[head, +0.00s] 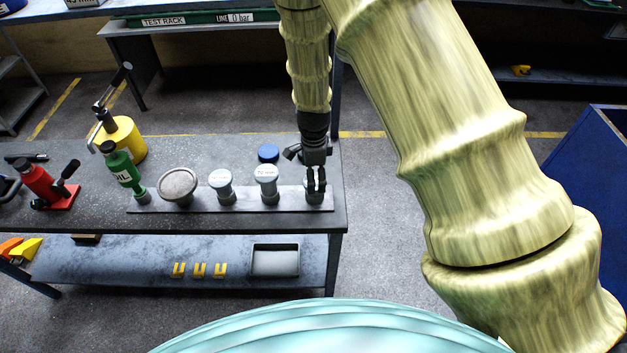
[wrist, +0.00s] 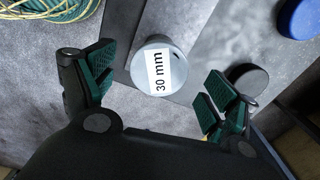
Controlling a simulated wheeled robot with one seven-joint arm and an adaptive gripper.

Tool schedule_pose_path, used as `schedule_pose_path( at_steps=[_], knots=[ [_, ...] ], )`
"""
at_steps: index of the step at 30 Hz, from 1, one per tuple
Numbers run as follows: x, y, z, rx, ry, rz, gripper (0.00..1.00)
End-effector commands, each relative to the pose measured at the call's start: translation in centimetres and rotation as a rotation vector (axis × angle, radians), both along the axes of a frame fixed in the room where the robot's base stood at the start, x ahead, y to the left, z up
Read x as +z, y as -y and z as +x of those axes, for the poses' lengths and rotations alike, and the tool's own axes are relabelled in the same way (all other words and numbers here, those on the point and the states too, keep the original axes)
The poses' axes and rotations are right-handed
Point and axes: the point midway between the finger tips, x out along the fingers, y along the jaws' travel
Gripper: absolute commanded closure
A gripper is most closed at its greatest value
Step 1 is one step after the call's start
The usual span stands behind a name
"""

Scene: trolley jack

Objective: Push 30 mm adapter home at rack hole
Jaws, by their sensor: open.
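The 30 mm adapter (wrist: 165,71) shows in the wrist view from above as a pale grey round top with a white "30 mm" label. It lies between the spread green-padded fingers of my gripper (wrist: 158,78), with gaps on both sides. In the head view my gripper (head: 316,180) points down over the right end of the rack strip (head: 245,208). A grey piece under it is mostly hidden by the fingers. How deep the adapter sits in its hole cannot be seen.
Two labelled adapters, (head: 221,181) and (head: 266,172), and a grey disc (head: 179,184) stand along the strip. A blue cap (head: 268,152) lies behind it. A green oil bottle (head: 122,167), a yellow pump (head: 124,137) and a red jack (head: 45,183) stand left on the bench.

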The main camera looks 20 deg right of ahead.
Motion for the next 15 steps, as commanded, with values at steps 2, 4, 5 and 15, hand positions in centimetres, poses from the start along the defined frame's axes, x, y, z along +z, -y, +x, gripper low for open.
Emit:
schedule_pose_path(
  at_steps=[2,4,5,15],
  knots=[
    [1.4,0.0,0.1,0.0,0.003,0.0,0.13],
    [2.5,0.0,0.1,0.0,0.003,0.0,0.13],
    [3.0,0.0,0.1,0.0,0.002,0.0,0.13],
    [7.2,0.0,0.1,0.0,0.001,0.001,0.13]
  ],
)
